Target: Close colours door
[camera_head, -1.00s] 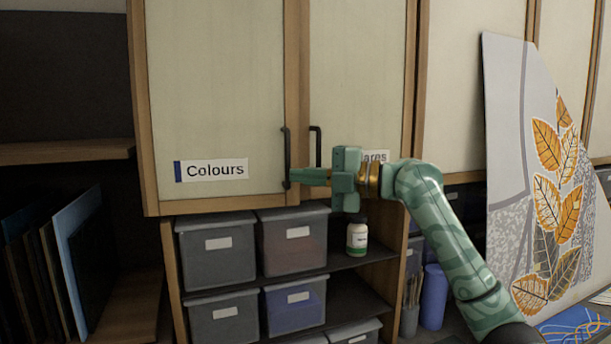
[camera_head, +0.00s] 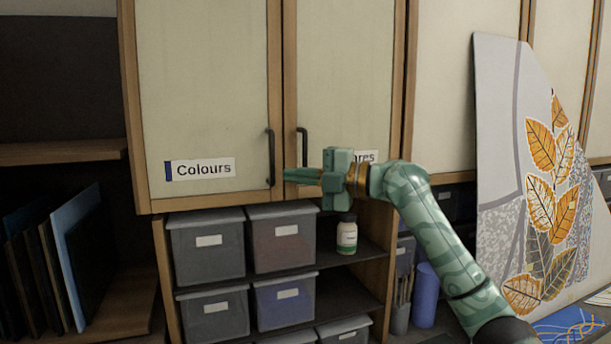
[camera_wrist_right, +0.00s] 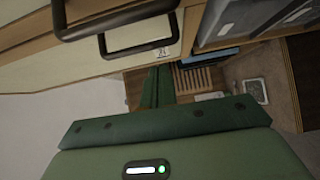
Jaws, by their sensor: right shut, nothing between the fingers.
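The Colours door (camera_head: 200,100) is the left cream cabinet door with a wood frame, and it looks flush with the door beside it. Its label (camera_head: 200,169) reads "Colours". Its dark bar handle (camera_head: 270,157) is near its right edge. My right gripper (camera_head: 287,175) is shut and empty, its fingertips just right of that handle, in front of the gap between the doors. In the right wrist view the shut fingers (camera_wrist_right: 158,88) point past two dark handles (camera_wrist_right: 132,42). My left gripper is not in view.
The right door (camera_head: 340,80) has its own handle (camera_head: 302,147) and a label partly hidden by my gripper. Grey bins (camera_head: 208,255) and a white bottle (camera_head: 347,238) stand on shelves below. A leaf-patterned panel (camera_head: 500,130) leans at the right.

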